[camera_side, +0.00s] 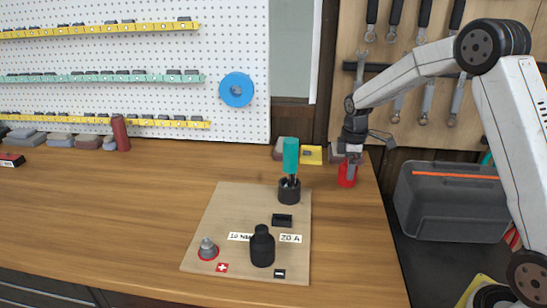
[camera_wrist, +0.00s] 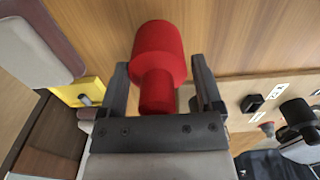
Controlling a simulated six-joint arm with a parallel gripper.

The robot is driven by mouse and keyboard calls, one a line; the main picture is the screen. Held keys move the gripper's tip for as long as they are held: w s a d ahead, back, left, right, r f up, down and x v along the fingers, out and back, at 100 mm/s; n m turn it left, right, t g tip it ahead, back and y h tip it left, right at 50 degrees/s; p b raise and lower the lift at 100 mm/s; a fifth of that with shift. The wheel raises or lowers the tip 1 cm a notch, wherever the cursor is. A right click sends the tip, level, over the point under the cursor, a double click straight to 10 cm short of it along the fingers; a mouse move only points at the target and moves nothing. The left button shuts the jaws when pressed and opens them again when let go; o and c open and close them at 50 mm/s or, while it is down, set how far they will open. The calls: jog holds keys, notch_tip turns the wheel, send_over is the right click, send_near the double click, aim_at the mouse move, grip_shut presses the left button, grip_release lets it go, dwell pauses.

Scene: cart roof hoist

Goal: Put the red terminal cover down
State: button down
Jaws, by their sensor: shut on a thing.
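The red terminal cover (camera_side: 347,176) is at the right part of the wooden bench. It has a wide end and a narrower neck. My gripper (camera_side: 351,168) is over it, and in the wrist view the fingers (camera_wrist: 159,88) stand on both sides of the neck of the red terminal cover (camera_wrist: 158,52). My gripper is shut on it. The cover's lower end is at or just above the bench top; I cannot tell whether it touches. The bare metal post with a red ring (camera_side: 208,249) stands on the board beside a plus label.
The light board (camera_side: 235,205) carries a black cover (camera_side: 262,246), a small black block (camera_side: 282,220) and a black cup (camera_side: 289,190) with a teal-handled tool (camera_side: 291,155). A yellow item (camera_side: 311,155) and grey blocks stand at the back edge. A grey toolbox (camera_side: 450,200) is right of the bench.

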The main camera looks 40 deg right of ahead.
jog(key=shift+f, duration=1.1)
jog(key=shift+f, duration=0.15)
grip_release()
notch_tip(320, 180, up, 12)
jog(key=shift+r, duration=0.15)
dwell(0.5)
jog(key=s+a+f+m+t, duration=0.1)
jog(key=s+a+f+m, duration=0.2)
jog(key=s+a, duration=0.2)
jog(key=s+a+f+m, duration=0.3)
jog(key=s+a, duration=0.1)
jog(key=s, duration=0.3)
jog(key=s+a+f+m+t, duration=0.1)
jog(key=s+a+f+m, duration=0.2)
jog(key=s+a+f, duration=0.1)
jog(key=shift+s+a+t, duration=0.3)
jog(key=shift+s+a, duration=0.5)
jog(key=shift+s, duration=0.25)
